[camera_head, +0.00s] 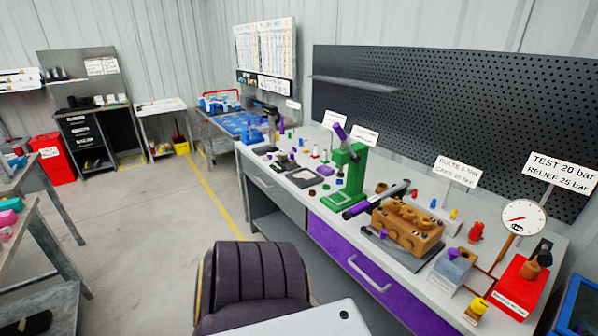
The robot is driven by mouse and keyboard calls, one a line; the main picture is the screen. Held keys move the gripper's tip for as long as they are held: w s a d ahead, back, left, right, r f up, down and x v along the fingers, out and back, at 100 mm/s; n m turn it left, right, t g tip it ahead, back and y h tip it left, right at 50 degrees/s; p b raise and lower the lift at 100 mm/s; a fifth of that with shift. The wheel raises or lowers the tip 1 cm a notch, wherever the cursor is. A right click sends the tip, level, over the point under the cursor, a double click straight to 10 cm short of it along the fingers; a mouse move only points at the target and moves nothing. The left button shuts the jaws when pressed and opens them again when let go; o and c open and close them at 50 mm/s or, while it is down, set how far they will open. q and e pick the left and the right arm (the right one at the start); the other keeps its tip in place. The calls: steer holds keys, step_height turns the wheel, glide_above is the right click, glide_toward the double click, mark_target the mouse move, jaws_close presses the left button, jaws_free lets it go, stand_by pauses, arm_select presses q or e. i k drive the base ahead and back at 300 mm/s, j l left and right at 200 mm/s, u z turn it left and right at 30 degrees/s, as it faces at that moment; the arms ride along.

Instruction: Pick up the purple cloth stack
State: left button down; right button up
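I cannot make out a purple cloth stack for certain. A magenta item (8,218), perhaps folded cloth, lies on the table at the left edge of the head view, partly cut off by the frame. A teal item (13,204) lies just behind it. Neither of my grippers shows in the head view.
A long workbench (420,295) with purple drawer fronts runs along the right. It carries a green press (350,175), a brown pump block (405,228), a gauge (523,218) and a red box (520,285).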

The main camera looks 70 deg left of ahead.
mark_target(324, 169)
steer(key=u, duration=2.2)
